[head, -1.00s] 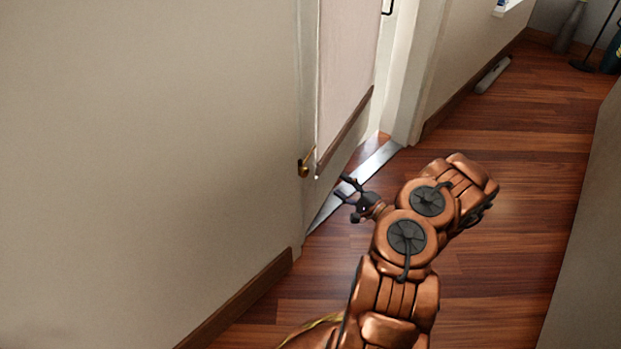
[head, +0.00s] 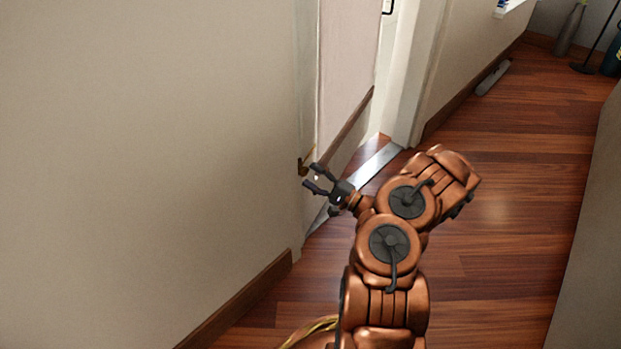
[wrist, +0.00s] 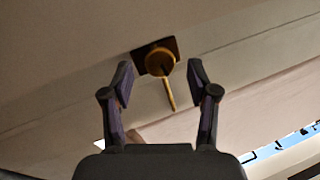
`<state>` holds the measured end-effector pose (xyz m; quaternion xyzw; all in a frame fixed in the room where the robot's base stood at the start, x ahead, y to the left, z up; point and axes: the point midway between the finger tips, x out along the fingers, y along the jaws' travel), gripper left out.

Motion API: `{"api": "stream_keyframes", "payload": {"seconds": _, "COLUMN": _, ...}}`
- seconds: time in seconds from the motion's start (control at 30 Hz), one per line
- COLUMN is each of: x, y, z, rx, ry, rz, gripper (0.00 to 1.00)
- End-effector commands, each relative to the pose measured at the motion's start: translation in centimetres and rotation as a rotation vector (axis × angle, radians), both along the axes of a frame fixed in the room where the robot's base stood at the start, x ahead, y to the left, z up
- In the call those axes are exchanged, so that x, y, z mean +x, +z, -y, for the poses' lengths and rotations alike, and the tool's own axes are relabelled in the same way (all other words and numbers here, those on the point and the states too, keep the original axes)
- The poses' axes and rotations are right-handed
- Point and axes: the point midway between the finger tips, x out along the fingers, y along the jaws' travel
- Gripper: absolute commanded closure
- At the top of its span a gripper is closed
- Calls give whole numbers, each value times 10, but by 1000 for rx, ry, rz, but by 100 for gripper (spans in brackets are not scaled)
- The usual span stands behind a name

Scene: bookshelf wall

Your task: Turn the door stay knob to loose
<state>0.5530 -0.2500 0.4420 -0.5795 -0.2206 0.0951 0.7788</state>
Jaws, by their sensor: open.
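The door stay knob (head: 304,164) is a small brass piece on the wall side of the door frame, with a thin lever sticking out. In the wrist view the knob (wrist: 160,62) is a round gold disc on a dark plate. Its lever points down in that picture, toward the space between my fingers. My gripper (head: 313,179) is open and empty, just below and right of the knob in the head view. In the wrist view my gripper (wrist: 159,80) has one finger on each side of the knob's line. I see no contact with the knob.
The pale door panel (head: 347,70) with a brown lower edge stands right of the knob. A metal threshold strip (head: 372,165) lies on the wooden floor (head: 500,200). The wall (head: 150,130) fills the left side. Open floor lies to the right.

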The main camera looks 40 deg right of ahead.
Motion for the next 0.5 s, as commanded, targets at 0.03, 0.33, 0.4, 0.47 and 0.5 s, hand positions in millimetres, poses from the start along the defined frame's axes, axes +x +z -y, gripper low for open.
{"api": "stream_keyframes", "payload": {"seconds": 0.03, "x": 3, "y": 0, "z": -2, "rx": 0, "ry": 1, "rz": 0, "gripper": 41}}
{"api": "stream_keyframes", "payload": {"seconds": 0.33, "x": 10, "y": 2, "z": -5, "rx": 1, "ry": 1, "rz": -3, "gripper": 41}}
{"api": "stream_keyframes", "payload": {"seconds": 0.4, "x": 10, "y": 2, "z": -5, "rx": 1, "ry": 0, "rz": -3, "gripper": 41}}
{"api": "stream_keyframes", "payload": {"seconds": 0.47, "x": 10, "y": 2, "z": -5, "rx": 1, "ry": 1, "rz": -3, "gripper": 41}}
{"api": "stream_keyframes", "payload": {"seconds": 0.5, "x": 10, "y": 2, "z": -5, "rx": 1, "ry": 0, "rz": -2, "gripper": 41}}
